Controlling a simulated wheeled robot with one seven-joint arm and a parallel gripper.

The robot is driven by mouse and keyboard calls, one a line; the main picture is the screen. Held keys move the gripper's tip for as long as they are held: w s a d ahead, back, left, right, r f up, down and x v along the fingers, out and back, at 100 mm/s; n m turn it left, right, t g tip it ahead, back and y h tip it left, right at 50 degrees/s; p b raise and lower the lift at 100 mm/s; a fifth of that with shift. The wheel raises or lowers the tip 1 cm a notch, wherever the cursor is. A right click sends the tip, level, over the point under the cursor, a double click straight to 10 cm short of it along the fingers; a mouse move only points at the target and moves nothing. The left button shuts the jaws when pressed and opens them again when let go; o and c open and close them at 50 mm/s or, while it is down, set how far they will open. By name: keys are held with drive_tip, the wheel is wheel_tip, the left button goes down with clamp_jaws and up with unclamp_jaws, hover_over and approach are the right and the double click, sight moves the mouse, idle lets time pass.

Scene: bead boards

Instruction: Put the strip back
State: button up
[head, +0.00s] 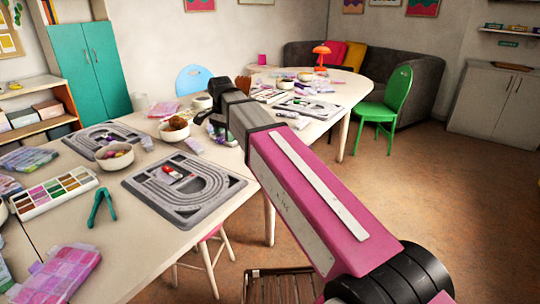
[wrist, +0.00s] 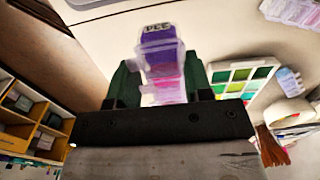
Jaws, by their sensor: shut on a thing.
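My gripper (wrist: 163,85) is shut on a small translucent strip (wrist: 162,55) with purple and pink compartments. The strip stands out past the fingertips in the wrist view, and dark lettering shows at its far end. I cannot tell whether its lids are all closed. In the head view my gripper (head: 216,118) is over the far part of the near table, by the bowls, and my arm hides part of it. The held strip is hardly visible there. Pink and purple bead boxes lie on the table, one at the near left (head: 60,272) and one farther back (head: 163,108).
Grey bead boards (head: 182,212) lie on the table (head: 150,255). Bowls (head: 115,156), a paint-like palette (head: 55,192) and green pliers (head: 102,207) stand or lie around them. A green chair (head: 385,108) is by the far table. The floor at right is clear.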

drive_tip(key=w+d+f, duration=0.1)
drive_tip(key=d+f, duration=0.1)
drive_tip(key=d, duration=0.1)
drive_tip(key=w+d+f, duration=0.2)
drive_tip(key=d, duration=0.1)
drive_tip(key=w+d+f, duration=0.2)
drive_tip(key=d+f, duration=0.1)
drive_tip(key=d, duration=0.1)
drive_tip(key=shift+w+f, duration=0.1)
drive_tip(key=shift+w, duration=0.1)
drive_tip(key=shift+d+f, duration=0.1)
drive_tip(key=shift+f, duration=1.95)
drive_tip(key=shift+f, duration=0.1)
drive_tip(key=o, duration=0.9)
wheel_tip(320, 180, up, 12)
drive_tip(key=shift+r, duration=0.15)
drive_tip(key=shift+s, duration=0.1)
